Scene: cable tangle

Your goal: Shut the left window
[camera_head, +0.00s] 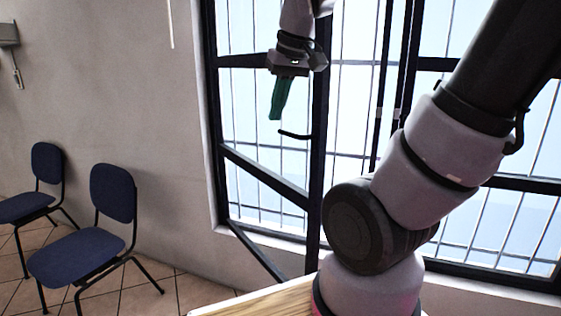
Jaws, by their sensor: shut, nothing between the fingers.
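The left window (318,150) is a dark-framed glass pane that stands ajar, swung inward from the wall opening, with its lower rail slanting toward me. A dark curved handle (294,135) sticks out to the left near its edge. My gripper (276,116) hangs from the top of the view, pointing down, with its green fingers shut and empty. In the picture it is just above and left of the handle, apart from it. I cannot tell the depth between them. My arm hides part of the window to the right.
Two dark blue chairs (85,257) (32,207) stand by the wall on the left. A wooden tabletop (250,302) lies at the bottom, near my arm's base. Barred panes (490,225) fill the right. Tiled floor is free between the chairs and window.

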